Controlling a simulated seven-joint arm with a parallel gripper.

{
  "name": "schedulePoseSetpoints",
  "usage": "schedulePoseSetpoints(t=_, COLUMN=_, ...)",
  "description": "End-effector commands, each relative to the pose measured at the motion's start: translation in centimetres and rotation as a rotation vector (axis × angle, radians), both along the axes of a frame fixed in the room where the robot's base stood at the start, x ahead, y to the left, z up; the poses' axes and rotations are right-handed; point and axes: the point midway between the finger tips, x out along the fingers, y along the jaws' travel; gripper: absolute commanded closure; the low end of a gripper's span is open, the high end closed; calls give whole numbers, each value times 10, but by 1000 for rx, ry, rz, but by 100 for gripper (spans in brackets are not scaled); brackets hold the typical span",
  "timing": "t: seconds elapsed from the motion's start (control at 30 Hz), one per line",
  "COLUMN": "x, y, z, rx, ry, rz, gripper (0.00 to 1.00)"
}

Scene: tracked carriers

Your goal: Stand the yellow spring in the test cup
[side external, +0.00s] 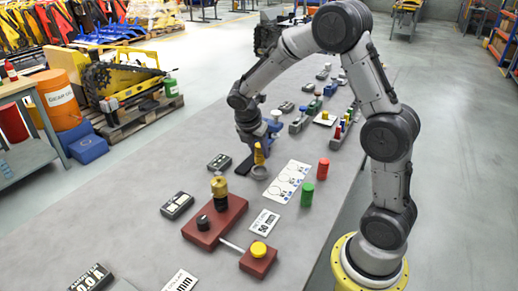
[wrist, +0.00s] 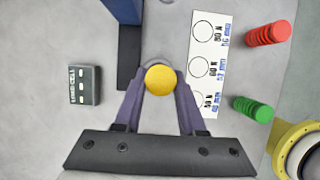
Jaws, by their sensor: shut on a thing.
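The yellow spring (wrist: 160,79) is between the fingertips of my gripper (wrist: 160,82), seen end-on as a round yellow top in the wrist view. In the side view the spring (side external: 259,154) hangs upright under my gripper (side external: 258,146), which is shut on it. In the wrist view only a thin arc of a grey rim shows behind the yellow top; the rest is hidden. I cannot tell whether the spring's lower end is inside the cup.
A white card with circles (wrist: 207,70) lies right of the cup, with a red spring (wrist: 268,33) and a green spring (wrist: 252,109) standing beyond it. A small dark box (wrist: 84,85) is at left. A blue upright (wrist: 122,10) stands close by. A red-brown fixture (side external: 215,222) is in front.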

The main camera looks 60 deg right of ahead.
Motion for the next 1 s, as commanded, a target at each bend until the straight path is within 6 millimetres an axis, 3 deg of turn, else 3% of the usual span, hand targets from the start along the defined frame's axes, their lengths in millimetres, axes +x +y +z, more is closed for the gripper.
schedulePoseSetpoints(t=1.0, x=0, y=0, z=-10, rx=0, ry=-1, rz=0, gripper=100)
